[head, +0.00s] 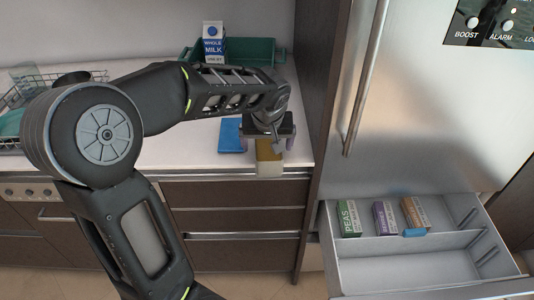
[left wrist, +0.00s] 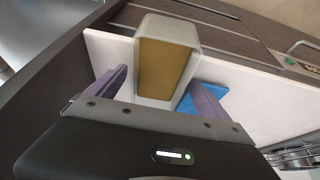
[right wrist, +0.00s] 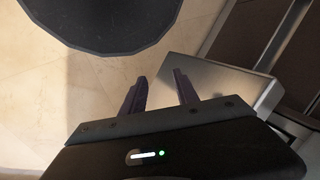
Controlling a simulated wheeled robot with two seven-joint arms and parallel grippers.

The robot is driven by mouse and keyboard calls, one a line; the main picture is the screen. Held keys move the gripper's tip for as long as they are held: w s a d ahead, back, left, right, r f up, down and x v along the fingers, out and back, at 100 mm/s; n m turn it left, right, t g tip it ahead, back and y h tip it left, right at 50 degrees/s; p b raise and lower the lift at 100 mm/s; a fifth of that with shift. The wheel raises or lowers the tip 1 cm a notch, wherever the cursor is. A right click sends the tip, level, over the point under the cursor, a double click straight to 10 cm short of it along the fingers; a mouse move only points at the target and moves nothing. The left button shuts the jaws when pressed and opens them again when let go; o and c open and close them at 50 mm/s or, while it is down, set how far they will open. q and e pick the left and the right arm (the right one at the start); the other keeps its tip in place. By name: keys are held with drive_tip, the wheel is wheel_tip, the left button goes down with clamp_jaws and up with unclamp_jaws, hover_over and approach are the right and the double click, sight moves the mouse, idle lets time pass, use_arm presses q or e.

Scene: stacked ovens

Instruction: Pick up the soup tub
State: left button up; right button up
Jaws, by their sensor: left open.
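The soup tub (head: 270,160), a pale see-through tub with yellow-brown contents, stands at the front edge of the white counter. It also shows in the left wrist view (left wrist: 166,62), between and beyond the fingertips. My left gripper (head: 268,136) is open above and around the tub's near end, with one finger on each side. I cannot tell whether the fingers touch it. The gripper hides part of the tub in the head view. My right gripper (right wrist: 160,85) shows only in the right wrist view, its fingers apart and empty, above the floor.
A blue item (head: 231,136) lies just left of the tub. A milk carton (head: 213,43) and a green crate (head: 262,50) stand at the back. An open freezer drawer (head: 400,268) holds several boxes. A dish rack (head: 92,76) is at the left.

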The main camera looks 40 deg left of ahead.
sight(267, 149)
use_arm(q)
drive_tip(key=shift+f+b, duration=0.2)
drive_tip(key=shift+b, duration=0.1)
idle(0.4)
drive_tip(key=c, duration=1.9)
drive_tip(key=shift+o, duration=0.2)
drive_tip(key=shift+w+r+p, duration=0.1)
drive_tip(key=shift+r+p, duration=0.4)
drive_tip(key=shift+r, duration=0.15)
wheel_tip(267, 149, up, 9)
drive_tip(key=shift+r+b, duration=0.15)
drive_tip(key=shift+b, duration=0.15)
